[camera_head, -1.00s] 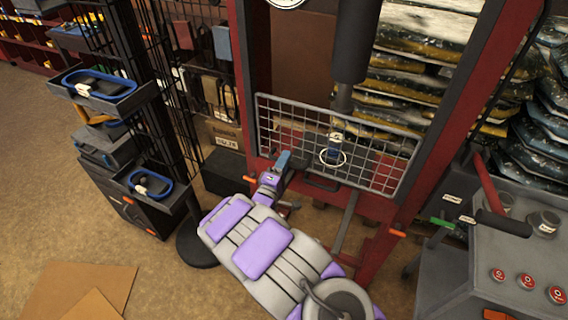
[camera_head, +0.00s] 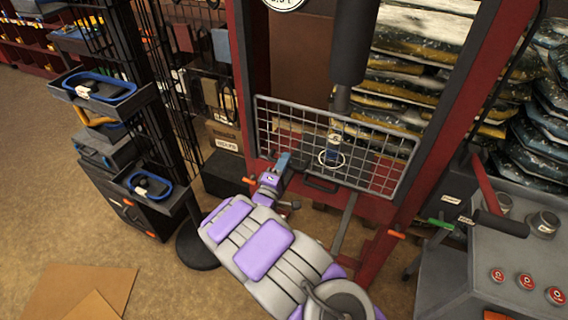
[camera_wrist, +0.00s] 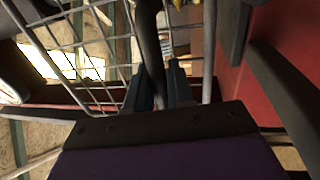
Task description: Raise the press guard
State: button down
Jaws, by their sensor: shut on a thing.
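The press guard (camera_head: 398,168) is a grey wire-mesh panel across the red press frame (camera_head: 432,150), standing low in its opening. A dark handle (camera_head: 320,186) shows at its lower edge. My gripper (camera_head: 283,160) is at the guard's lower left, with its blue fingers in front of the mesh. In the wrist view my gripper (camera_wrist: 160,88) has its two fingers on either side of a dark bar (camera_wrist: 151,45), with the mesh around it. I cannot tell whether this bar is the handle. The contact point is hidden in the head view.
A dark press ram (camera_head: 352,45) hangs above the guard. A black rack with trays (camera_head: 110,92) stands at left. A grey control console (camera_head: 525,255) with red buttons is at right. Cardboard (camera_head: 80,292) lies on the floor at lower left, with bare floor around it.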

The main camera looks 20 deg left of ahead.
aim_at(285, 108)
jog(key=shift+d+f, duration=0.1)
jog(key=shift+f, duration=0.1)
notch_tip(285, 108, up, 21)
jog(key=p, duration=1.6)
jog(key=c, duration=1.2)
grip_release()
jog(key=shift+f, duration=0.1)
jog(key=shift+o, duration=0.2)
jog(key=v, duration=1.7)
jog(key=shift+s+a, duration=0.15)
jog(key=shift+a, duration=0.05)
